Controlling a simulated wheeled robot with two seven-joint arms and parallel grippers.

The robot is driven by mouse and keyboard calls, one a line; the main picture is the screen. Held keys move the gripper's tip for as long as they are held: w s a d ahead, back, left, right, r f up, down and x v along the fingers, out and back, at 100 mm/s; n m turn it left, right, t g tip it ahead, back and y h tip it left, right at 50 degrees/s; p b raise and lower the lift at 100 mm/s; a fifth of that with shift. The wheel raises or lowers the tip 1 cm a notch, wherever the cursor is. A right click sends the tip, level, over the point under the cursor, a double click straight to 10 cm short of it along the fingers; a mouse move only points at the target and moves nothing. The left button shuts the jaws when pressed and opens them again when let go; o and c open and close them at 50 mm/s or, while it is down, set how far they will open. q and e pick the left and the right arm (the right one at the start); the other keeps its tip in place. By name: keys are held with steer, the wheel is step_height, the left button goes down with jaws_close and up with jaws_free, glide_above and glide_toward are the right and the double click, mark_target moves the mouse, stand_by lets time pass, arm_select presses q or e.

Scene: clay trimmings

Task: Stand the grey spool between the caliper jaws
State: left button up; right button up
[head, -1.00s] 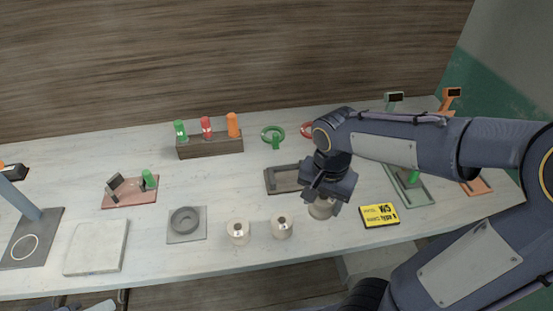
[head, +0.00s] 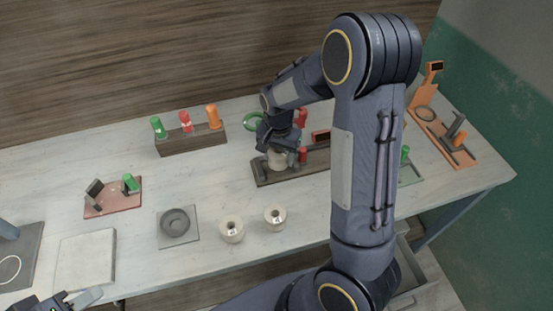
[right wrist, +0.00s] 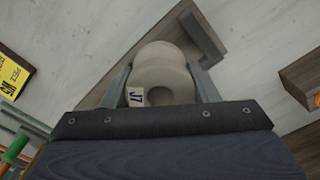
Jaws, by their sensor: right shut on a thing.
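The grey spool (head: 278,160), pale and labelled J7 in the right wrist view (right wrist: 160,70), is held in my right gripper (head: 279,153). The gripper's two fingers (right wrist: 160,82) are shut on its sides. The spool is over the left part of the dark brown caliper base (head: 264,179). In the right wrist view an upright block, apparently a caliper jaw (right wrist: 203,38), stands just beyond the spool to the upper right. I cannot tell whether the spool touches the base. My left gripper (head: 72,300) is partly in view at the bottom left, away from the caliper.
Two pale spools (head: 232,230) (head: 275,217) stand in front of the caliper. A grey plate with a dark ring (head: 175,222), a red gauge (head: 112,197) and a wooden rack of coloured plugs (head: 192,139) lie to the left. An orange gauge (head: 440,128) stands far right.

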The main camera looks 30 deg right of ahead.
mark_target(277, 162)
steer(key=shift+w+f, duration=0.65)
steer(key=shift+f, duration=1.55)
steer(key=shift+f, duration=0.1)
steer(key=shift+f, duration=0.15)
steer(key=o, duration=0.9)
steer(key=shift+c, duration=0.2)
